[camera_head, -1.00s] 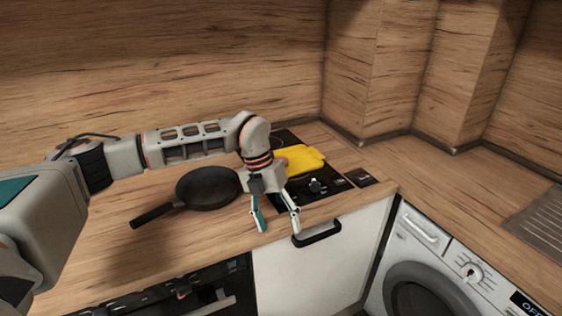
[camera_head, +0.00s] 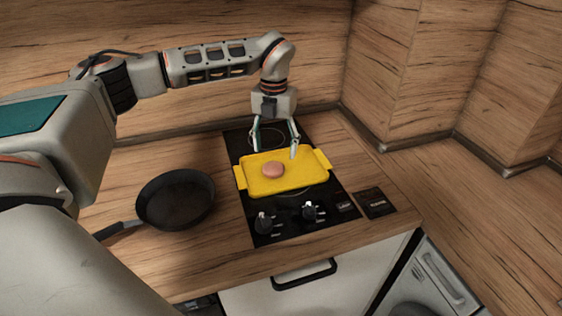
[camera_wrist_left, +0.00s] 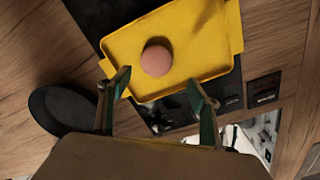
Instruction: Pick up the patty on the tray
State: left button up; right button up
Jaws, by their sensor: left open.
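A round pinkish-brown patty (camera_head: 273,169) lies on a yellow tray (camera_head: 305,176), left of the tray's middle. The tray rests on the black hob. In the left wrist view the patty (camera_wrist_left: 157,60) lies on the tray (camera_wrist_left: 205,42), beyond and between the two fingertips. My left gripper (camera_head: 276,156) is open and empty, pointing down above the tray's far side, apart from the patty. Its spread fingers also show in the left wrist view (camera_wrist_left: 158,88). My right gripper is not in view.
A black frying pan (camera_head: 176,200) stands on the wooden worktop left of the hob (camera_head: 290,213). The hob's knobs are near its front edge. A wooden splashback (camera_head: 200,118) rises behind. The worktop to the right is clear.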

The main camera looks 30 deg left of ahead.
aim_at(273, 168)
pick_arm(q)
jog(key=shift+s+f, duration=0.2)
jog(key=shift+f, duration=0.75)
jog(key=f, duration=0.2)
jog(key=f+p, duration=0.1)
jog(key=f, duration=0.1)
jog(key=shift+a+f, duration=0.1)
jog(key=shift+a, duration=0.3)
jog(key=shift+f, duration=0.65)
jog(key=c, duration=1.2)
